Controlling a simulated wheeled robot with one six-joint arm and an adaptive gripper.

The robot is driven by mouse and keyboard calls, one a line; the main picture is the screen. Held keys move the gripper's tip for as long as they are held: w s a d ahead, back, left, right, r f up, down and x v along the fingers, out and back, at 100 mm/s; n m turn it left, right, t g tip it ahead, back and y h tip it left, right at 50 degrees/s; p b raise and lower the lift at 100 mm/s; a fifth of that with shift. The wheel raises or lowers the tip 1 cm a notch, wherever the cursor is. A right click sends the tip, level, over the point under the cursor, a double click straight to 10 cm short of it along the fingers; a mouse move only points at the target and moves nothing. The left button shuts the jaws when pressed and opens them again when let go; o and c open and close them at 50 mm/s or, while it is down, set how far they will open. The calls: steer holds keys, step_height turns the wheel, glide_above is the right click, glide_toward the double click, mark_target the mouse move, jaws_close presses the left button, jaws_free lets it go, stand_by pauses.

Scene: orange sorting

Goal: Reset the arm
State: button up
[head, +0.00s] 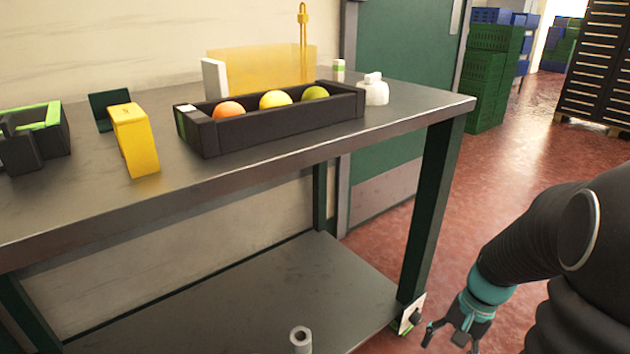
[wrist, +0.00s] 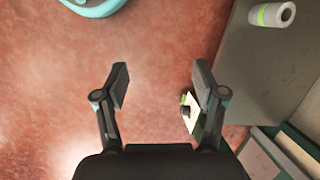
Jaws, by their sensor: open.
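My gripper (head: 455,336) hangs low at the lower right of the head view, beside the front leg of the metal table (head: 390,116). In the wrist view my gripper (wrist: 162,88) is open and empty, with its two fingers spread over the red floor (wrist: 165,40). My dark arm comes in from the right edge of the head view. A black tray (head: 275,131) on the table holds an orange fruit (head: 229,110), a yellow fruit (head: 275,99) and a green-yellow fruit (head: 314,93).
A yellow block (head: 135,140) and a dark bin (head: 62,130) stand left on the tabletop. The lower shelf (head: 230,300) bears a white roll (head: 300,338). A small white box (head: 412,314) sits by the table leg, close to my gripper. Green crates (head: 490,85) stand behind. Red floor is open at right.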

steer(key=s+a+r+n+t+h+p, duration=0.1)
steer(key=s+a+r+n+t, duration=0.1)
steer(key=r, duration=0.5)
steer(key=s+a+r+n+t+h+p, duration=0.1)
steer(key=s+a+r+n+t+p, duration=0.1)
steer(key=a+r, duration=0.3)
steer(key=s+a+r+n+t+h+p, duration=0.1)
steer(key=s+a+r+n+t+p, duration=0.1)
steer(key=r, duration=0.8)
steer(key=shift+s+a+r+n+t, duration=0.35)
steer(key=shift+s+a+n, duration=0.4)
steer(key=shift+s, duration=0.35)
steer(key=shift+d, duration=0.1)
steer(key=shift+c, duration=0.3)
